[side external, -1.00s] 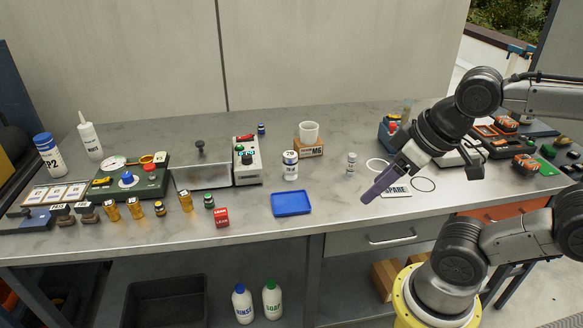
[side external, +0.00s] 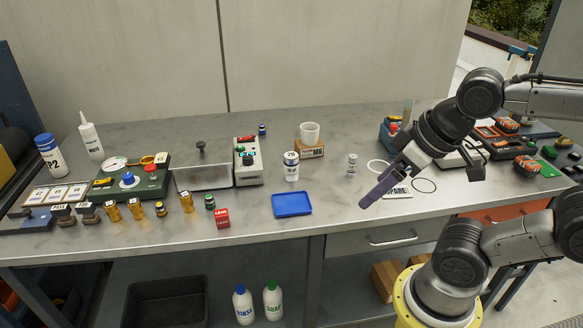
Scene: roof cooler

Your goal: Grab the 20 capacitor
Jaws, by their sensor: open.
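A white can with a dark lettered band (side external: 291,166) stands upright mid-bench; its label is too small to read surely. A smaller pale cylinder (side external: 352,165) stands upright to its right, its marking unreadable. I cannot tell which of them is the 20 capacitor. My gripper (side external: 366,201) has purple fingers pointing down and left over the front of the bench, by the card marked SPARE (side external: 398,191). It is open, with nothing seen in it, apart from both cylinders and to the right of the can. The fingers overlap in this view, so the gap between them is hidden.
A blue tray (side external: 291,212) lies at the front. A white cup (side external: 309,132) stands on a box marked M6 (side external: 311,151). A grey tester (side external: 248,162), brass parts (side external: 186,202) and a red block (side external: 222,218) are left. Bench between can and tray is clear.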

